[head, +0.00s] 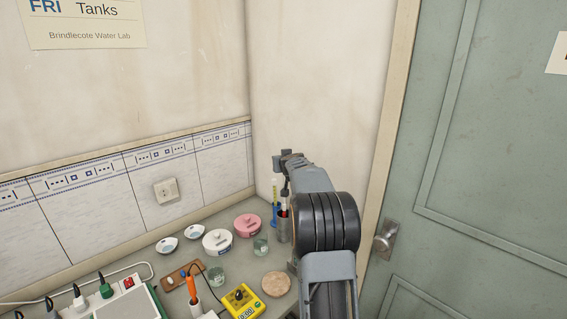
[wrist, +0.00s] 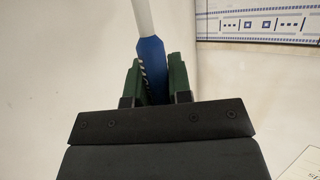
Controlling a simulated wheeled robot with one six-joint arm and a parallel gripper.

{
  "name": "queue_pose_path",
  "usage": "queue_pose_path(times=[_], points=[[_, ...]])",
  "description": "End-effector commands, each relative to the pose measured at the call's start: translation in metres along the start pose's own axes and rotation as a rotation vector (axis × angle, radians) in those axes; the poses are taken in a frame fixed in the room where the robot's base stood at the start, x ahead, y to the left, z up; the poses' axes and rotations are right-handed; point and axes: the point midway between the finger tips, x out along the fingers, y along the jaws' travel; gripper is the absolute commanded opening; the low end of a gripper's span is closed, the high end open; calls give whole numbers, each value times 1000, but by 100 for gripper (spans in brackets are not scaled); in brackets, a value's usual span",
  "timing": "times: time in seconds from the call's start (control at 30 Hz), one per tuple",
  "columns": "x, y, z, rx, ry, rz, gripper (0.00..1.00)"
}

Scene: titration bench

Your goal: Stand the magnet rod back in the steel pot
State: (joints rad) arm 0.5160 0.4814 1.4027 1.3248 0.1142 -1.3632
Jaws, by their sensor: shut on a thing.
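My gripper (wrist: 153,82) is shut on the blue handle (wrist: 152,60) of the magnet rod, with green fingers on both sides. Its white shaft (wrist: 142,16) runs out of the top of the wrist view. In the head view my gripper (head: 284,170) is above the steel pot (head: 284,231) at the bench's right end. A white shaft (head: 284,202) with red at its lower end shows between gripper and pot, seemingly the held rod. Its lower end is at the pot's mouth in the picture; I cannot tell whether it is inside.
A slim yellowish tube with a blue base (head: 275,215) stands close left of the pot. The wall corner is behind, a door (head: 480,150) to the right.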

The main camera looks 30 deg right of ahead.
Motion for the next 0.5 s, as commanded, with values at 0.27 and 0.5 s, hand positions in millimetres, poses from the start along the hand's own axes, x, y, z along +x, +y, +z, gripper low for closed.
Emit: queue_pose_path(times=[0.27,0.5], points=[[4,0,12,1,1,0,0],[7,0,20,0,1,0,0]])
